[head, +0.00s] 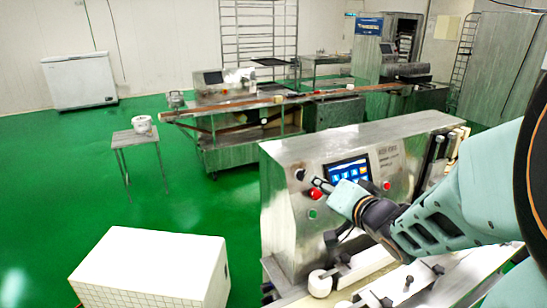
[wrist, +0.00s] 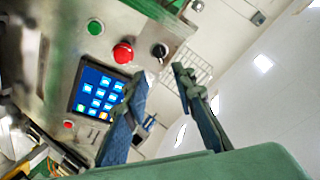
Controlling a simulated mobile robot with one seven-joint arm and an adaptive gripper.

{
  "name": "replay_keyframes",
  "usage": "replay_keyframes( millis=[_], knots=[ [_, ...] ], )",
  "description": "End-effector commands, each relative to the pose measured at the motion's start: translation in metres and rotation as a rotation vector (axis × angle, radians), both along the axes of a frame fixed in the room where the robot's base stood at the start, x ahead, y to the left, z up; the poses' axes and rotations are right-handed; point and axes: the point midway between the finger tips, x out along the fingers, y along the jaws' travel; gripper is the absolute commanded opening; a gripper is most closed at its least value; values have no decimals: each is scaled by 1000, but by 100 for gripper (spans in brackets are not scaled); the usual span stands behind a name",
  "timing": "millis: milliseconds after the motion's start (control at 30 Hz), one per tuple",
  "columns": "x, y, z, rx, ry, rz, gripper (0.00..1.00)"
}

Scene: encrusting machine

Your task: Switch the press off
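The press (head: 285,215) is a grey steel machine at the front right of the head view. Its panel carries a lit blue screen (head: 348,170), a black knob (head: 299,174), a red button (head: 315,193) and a green button (head: 312,214). The wrist view shows the black knob (wrist: 160,51), the red button (wrist: 123,52), the green button (wrist: 95,27) and the screen (wrist: 97,92). My gripper (wrist: 158,73) is open, its two fingers apart with nothing between them. The knob appears just beyond the gap between the fingertips; I cannot tell whether they touch the panel.
A second red button (head: 386,185) sits right of the screen. A white box (head: 150,270) stands at the lower left. A small table (head: 135,137) with a white tub and a long conveyor machine (head: 250,115) stand behind. Green floor is clear at the left.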

Motion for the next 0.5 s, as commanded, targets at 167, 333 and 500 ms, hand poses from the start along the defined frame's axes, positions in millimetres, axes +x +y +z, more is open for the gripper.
replay_keyframes(
  millis=[167, 333, 500],
  knots=[
    [20, 6, -9, -1, 3, 3, 25],
    [47, 12, -17, 0, 3, 2, 25],
    [71, 18, -24, -1, 2, 2, 25]
  ],
)
